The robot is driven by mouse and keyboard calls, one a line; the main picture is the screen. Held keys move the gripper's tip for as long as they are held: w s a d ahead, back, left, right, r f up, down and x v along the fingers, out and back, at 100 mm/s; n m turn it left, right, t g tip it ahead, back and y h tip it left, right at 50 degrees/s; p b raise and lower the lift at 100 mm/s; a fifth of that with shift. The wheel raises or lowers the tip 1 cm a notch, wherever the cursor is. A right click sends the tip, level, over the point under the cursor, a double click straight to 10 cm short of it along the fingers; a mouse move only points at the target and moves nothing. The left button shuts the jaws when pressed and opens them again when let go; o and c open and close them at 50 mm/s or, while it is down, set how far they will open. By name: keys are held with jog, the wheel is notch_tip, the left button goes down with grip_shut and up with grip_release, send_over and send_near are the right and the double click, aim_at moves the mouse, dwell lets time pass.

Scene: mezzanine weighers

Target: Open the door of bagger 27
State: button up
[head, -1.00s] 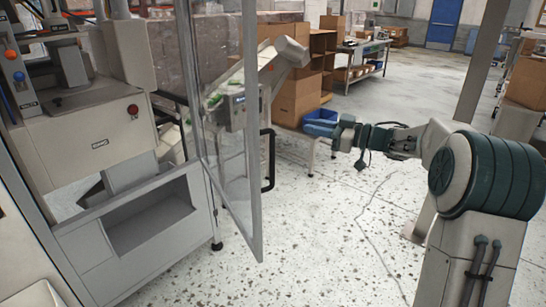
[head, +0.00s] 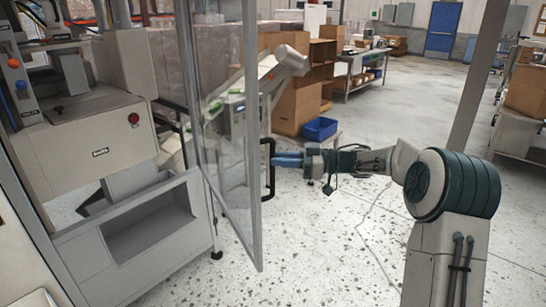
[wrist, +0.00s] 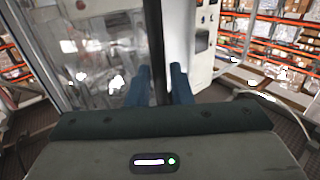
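The bagger (head: 95,145) stands at the left of the head view, a grey-white machine; I cannot read a number on it. Its door (head: 228,150) is a clear panel in a grey metal frame and stands out from the machine, ajar. A black vertical bar handle (head: 269,185) is on the door's outer side. My gripper (head: 276,161) is level with the handle, its blue fingers reaching it from the right. In the wrist view the two fingers (wrist: 162,88) are apart, with the dark handle bar (wrist: 153,35) running between them. I see no firm grip on it.
Brown cardboard boxes (head: 297,95) and a blue bin (head: 320,129) stand behind the gripper. A conveyor (head: 262,82) rises behind the door. A grey post (head: 477,80) stands at the right. The speckled floor in front of the door is clear.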

jog(key=shift+w+a, duration=0.1)
jog(key=shift+a, duration=1.25)
